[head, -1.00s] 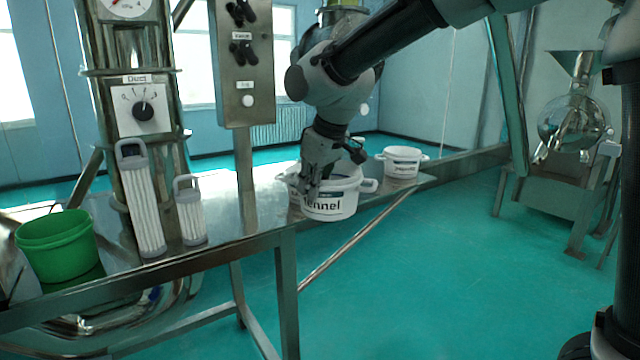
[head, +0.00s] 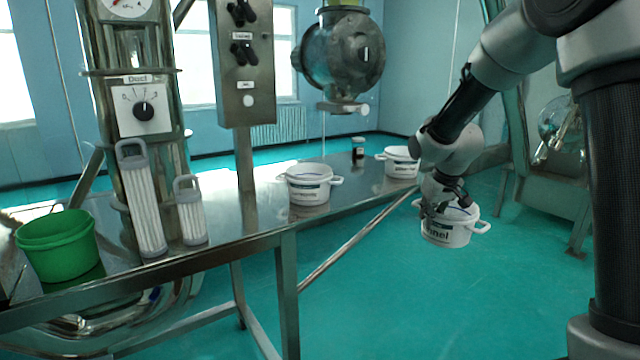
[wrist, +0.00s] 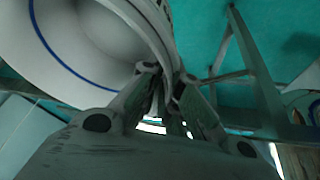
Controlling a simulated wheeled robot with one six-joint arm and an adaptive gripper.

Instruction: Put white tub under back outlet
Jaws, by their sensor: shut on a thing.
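My gripper (head: 438,207) is shut on the rim of a white tub (head: 447,233) with dark lettering and side handles. It holds the tub upright in the air, off the right edge of the table, above the teal floor. In the wrist view the held tub (wrist: 75,50) fills the upper left, with a blue line inside it and its wall between the fingers. A second white tub (head: 309,187) stands on the table in the middle, and a third (head: 401,167) farther right. I cannot tell which outlet is the back one.
A steel table (head: 240,222) runs across the view. On it stand a green bucket (head: 60,255), two white filter cartridges (head: 145,205) and a small dark jar (head: 358,148). A control box (head: 243,65) and round machine housing (head: 343,55) rise above it.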

